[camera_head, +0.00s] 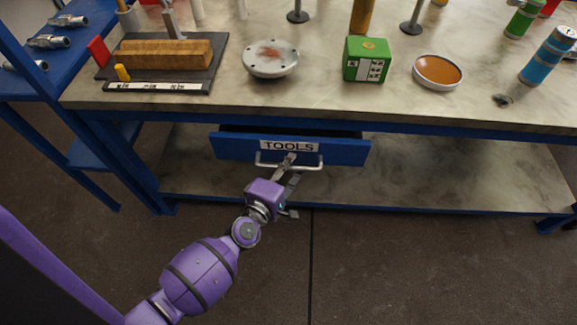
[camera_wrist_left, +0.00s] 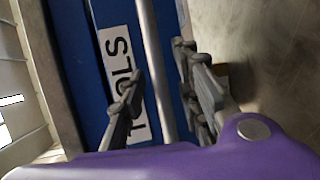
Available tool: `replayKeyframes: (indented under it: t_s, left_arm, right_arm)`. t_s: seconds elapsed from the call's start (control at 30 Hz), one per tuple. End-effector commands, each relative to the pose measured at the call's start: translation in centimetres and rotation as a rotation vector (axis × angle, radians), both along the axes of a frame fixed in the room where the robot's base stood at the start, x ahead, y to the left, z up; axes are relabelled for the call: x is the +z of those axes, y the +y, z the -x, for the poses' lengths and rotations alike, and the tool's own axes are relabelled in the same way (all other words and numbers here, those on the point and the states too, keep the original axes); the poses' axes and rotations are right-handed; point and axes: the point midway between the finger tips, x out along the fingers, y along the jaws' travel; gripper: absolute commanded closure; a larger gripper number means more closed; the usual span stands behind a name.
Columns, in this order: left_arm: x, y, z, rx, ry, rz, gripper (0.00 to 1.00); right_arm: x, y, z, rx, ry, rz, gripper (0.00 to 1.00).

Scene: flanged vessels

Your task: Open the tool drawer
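The tool drawer (camera_head: 225,146) is blue with a white TOOLS label (camera_head: 290,146) and hangs under the bench top. A dark gap shows above its front, so it seems slightly pulled out. Its pale bar handle (camera_head: 311,167) runs across the front. My left gripper (camera_head: 288,162) is at the middle of the handle. In the left wrist view, the handle bar (camera_wrist_left: 152,60) passes between the two spread fingers of my left gripper (camera_wrist_left: 159,62), with a visible gap on each side. The label (camera_wrist_left: 116,50) shows beside the bar. My right gripper is out of view.
The bench top (camera_head: 310,92) holds a wooden block (camera_head: 165,53), a grey flange (camera_head: 270,58), a green box (camera_head: 366,60), an orange-filled dish (camera_head: 438,71) and a blue can (camera_head: 547,55). A lower shelf (camera_head: 450,180) lies below the drawer. The floor in front is clear.

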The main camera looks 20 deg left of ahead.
Motion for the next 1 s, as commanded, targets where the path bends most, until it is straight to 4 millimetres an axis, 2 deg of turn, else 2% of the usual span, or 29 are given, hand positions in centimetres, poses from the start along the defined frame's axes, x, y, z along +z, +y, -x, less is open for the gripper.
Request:
replayKeyframes:
  t_s: [0.17,0.4,0.77,1.0]
  left_arm:
    - [0.0,0.0,0.0,0.000,0.000,0.000,0.71]
    - [0.0,0.0,0.0,0.000,0.000,0.000,1.00]
    - [0.0,0.0,0.1,0.000,0.000,0.002,1.00]
    - [0.0,-0.5,2.0,0.001,0.001,0.003,1.00]
  right_arm:
    - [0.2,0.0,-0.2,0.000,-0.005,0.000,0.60]
    - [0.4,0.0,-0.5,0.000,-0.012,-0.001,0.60]
    - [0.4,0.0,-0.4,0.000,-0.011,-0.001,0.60]
    - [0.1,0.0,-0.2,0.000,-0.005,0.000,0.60]
